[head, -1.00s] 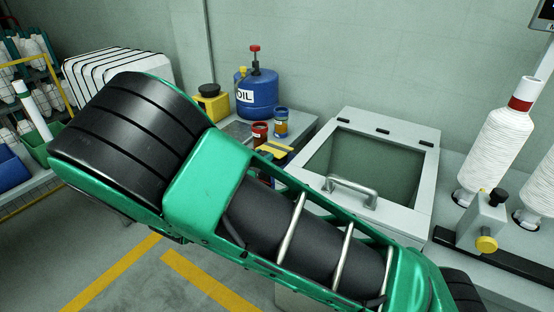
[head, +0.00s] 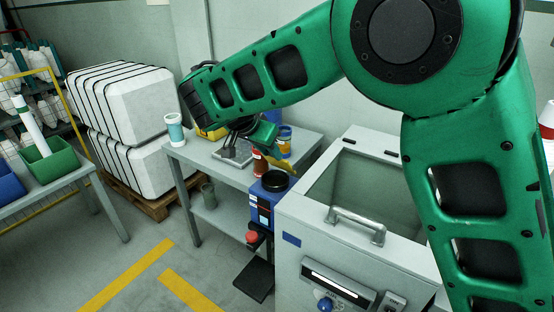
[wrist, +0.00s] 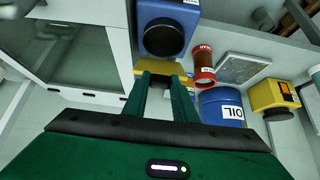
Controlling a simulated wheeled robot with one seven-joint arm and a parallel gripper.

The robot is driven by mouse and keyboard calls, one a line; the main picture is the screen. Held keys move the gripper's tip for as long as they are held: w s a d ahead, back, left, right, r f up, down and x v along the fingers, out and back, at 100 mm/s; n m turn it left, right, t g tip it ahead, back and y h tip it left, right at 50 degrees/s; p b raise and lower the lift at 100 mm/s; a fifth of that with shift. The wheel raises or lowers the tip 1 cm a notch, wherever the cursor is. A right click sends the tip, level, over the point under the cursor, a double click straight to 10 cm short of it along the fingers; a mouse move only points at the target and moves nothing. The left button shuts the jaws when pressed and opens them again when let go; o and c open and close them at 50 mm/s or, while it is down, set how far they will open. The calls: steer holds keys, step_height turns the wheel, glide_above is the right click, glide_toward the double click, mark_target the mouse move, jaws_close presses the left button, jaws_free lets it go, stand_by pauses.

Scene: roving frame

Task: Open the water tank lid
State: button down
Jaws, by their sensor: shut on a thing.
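A blue box-shaped unit (head: 267,208) stands against the left side of the grey cabinet (head: 335,262). Its top has a round black cap or opening (head: 276,181); I cannot tell which. My gripper (wrist: 166,78) is shut on the yellow plate. In the head view my forearm and gripper body partly cover this area, and the fingertips are unclear.
A red jar (head: 259,163) and a blue-yellow jar (head: 285,141) stand close by on the grey table (head: 215,157). The blue oil drum (wrist: 222,108) is near the fingers. The cabinet's metal handle (head: 355,224) sticks up at right. Floor at front left is clear.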

steer(key=shift+w+d+r+g+y, duration=0.35)
steer(key=shift+w+r+g, duration=0.1)
steer(key=shift+w, duration=0.2)
steer(key=shift+w+d+r+g+y, duration=0.25)
steer(key=shift+w+r+g+y, duration=0.15)
steer(key=shift+w, duration=0.2)
steer(key=shift+w+d+r+g+y, duration=0.2)
steer(key=shift+w+d+g, duration=0.25)
steer(key=shift+w, duration=0.25)
steer(key=shift+w+d+r+g+y, duration=0.1)
steer(key=shift+w+d+g+y, duration=0.25)
steer(key=shift+w, duration=0.3)
steer(key=shift+w+d+r+g+y, duration=0.1)
steer(key=shift+w+d+g, duration=0.3)
steer(key=shift+w+g, duration=0.25)
steer(key=shift+w, duration=0.1)
steer(key=c, duration=1.4)
jaws_free()
steer(key=shift+c, duration=0.2)
step_height(320, 180, up, 10)
steer(key=s, duration=0.1)
steer(key=shift+s+a+r, duration=0.2)
steer(key=shift+s+a, duration=0.1)
steer(key=shift+a, duration=0.1)
